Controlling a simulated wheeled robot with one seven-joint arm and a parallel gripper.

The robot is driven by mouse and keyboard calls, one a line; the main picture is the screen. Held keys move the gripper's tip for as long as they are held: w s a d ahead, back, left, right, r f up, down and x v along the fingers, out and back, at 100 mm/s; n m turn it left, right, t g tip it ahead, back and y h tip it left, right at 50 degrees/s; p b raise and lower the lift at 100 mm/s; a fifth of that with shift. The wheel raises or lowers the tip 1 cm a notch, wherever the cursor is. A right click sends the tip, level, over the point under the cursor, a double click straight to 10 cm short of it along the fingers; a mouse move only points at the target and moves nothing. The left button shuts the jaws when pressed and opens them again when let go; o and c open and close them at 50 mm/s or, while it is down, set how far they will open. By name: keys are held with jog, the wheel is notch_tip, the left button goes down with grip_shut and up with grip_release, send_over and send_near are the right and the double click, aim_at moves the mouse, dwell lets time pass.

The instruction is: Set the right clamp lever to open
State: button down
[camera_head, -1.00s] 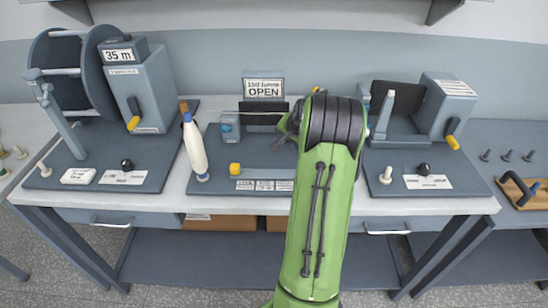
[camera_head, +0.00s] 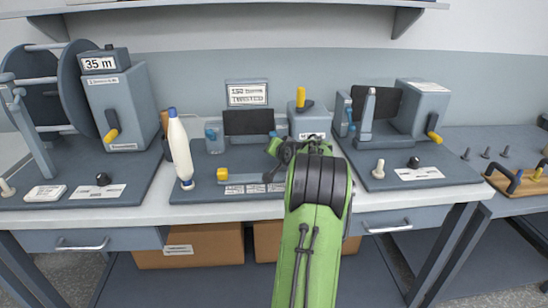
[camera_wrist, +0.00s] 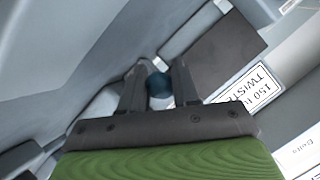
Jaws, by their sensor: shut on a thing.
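The splice fixture (camera_head: 200,190) stands mid-bench, with a dark plate (camera_head: 248,122) and a sign (camera_head: 247,94) above it reading TWISTED. Its left clamp (camera_head: 213,140) is in plain sight. The right clamp is mostly hidden behind my gripper and wrist in the head view. In the wrist view, the clamp lever's dark teal knob (camera_wrist: 160,86) sits between my two fingers. My gripper (camera_head: 274,146) is shut on this knob; the fingers show on both sides of it in the wrist view. The lever's exact angle cannot be told.
A block with an orange lever (camera_head: 305,98) stands just right of my gripper. A white bottle-like tool (camera_head: 179,150) stands at the left, near a yellow knob (camera_head: 222,173). Reel machine (camera_head: 125,105) and winding unit (camera_head: 425,105) flank the fixture.

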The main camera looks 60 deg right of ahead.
dwell(0.3)
jog(key=c, duration=0.8)
grip_release()
jog(key=shift+c, duration=0.2)
jog(key=p+v, duration=0.2)
jog(key=v, duration=1.3)
jog(key=shift+s+a, duration=0.15)
jog(key=shift+s, duration=0.15)
jog(key=shift+r, duration=0.15)
